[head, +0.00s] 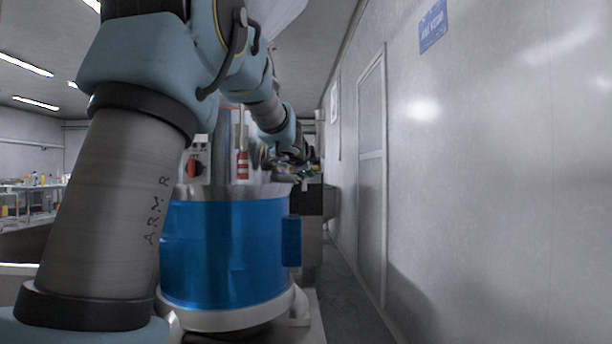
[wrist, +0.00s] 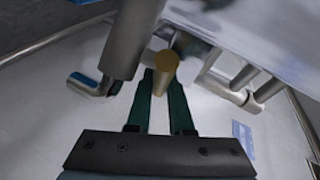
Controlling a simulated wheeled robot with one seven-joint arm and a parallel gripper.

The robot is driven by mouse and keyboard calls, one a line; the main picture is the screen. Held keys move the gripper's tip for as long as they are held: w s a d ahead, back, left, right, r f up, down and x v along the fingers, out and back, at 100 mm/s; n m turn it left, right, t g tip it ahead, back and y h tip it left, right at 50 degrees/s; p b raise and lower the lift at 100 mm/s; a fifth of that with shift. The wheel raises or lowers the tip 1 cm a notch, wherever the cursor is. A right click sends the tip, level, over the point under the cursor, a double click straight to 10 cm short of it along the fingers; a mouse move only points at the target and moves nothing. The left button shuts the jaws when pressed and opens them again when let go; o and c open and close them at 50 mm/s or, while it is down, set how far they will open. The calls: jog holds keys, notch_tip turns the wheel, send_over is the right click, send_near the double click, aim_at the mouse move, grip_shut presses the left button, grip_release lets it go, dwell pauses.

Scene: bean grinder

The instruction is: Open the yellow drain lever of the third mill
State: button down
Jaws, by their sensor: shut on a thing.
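In the wrist view, the yellow drain lever (wrist: 166,64) shows as a short bar with a dull yellow-brown round end. It lies between the two dark green fingers of my gripper (wrist: 163,90), which are shut on it. Grey metal pipes stand close on both sides of it. My arm hides much of the machinery there. I cannot tell from these views which mill is the third.
A control box with a red knob (head: 195,167) stands behind the drum. A wall with a closed door (head: 371,180) runs along the right. A narrow strip of floor (head: 352,305) is free between drum and wall. A table with bottles (head: 35,186) is at far left.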

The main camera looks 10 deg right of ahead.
jog(key=shift+s+d+m+g+h+p, duration=0.1)
jog(key=shift+s+m+g+h+p, duration=0.2)
jog(key=shift+m+g+h+p, duration=0.25)
jog(key=shift+s+d+m+g+h+p, duration=0.1)
jog(key=shift+s+m+g+h+p, duration=0.2)
jog(key=shift+m+h, duration=0.4)
jog(key=shift+f, duration=0.1)
jog(key=c, duration=0.8)
grip_release()
notch_tip(320, 180, up, 10)
jog(key=p, duration=0.7)
jog(key=shift+r, duration=0.2)
